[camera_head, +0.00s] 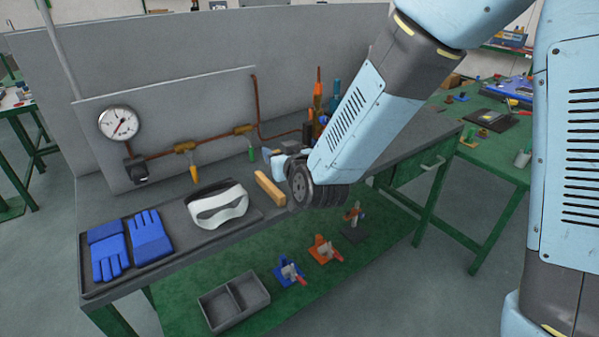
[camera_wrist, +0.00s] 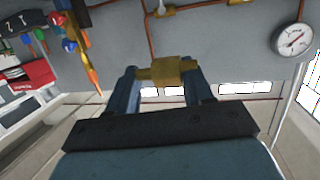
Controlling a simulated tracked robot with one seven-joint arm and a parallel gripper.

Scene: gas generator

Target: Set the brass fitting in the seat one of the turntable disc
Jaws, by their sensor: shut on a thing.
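In the wrist view my gripper (camera_wrist: 164,85) is shut on the brass fitting (camera_wrist: 174,71), a short gold-brown piece lying crosswise between the two dark fingers. In the head view my gripper (camera_head: 272,156) shows only in part beyond the dark wrist, above the back of the grey bench. I cannot make out the fitting there. I cannot make out the turntable disc or its seat one in either view; my arm covers part of the bench.
The bench (camera_head: 180,255) carries blue gloves (camera_head: 152,238), a white visor (camera_head: 217,207) and a tan bar (camera_head: 270,193). Behind stand a pressure gauge (camera_head: 120,124) and copper pipe (camera_head: 213,140). Upright tools (camera_head: 334,97) stand near my arm. A divided grey bin (camera_head: 233,301) is below.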

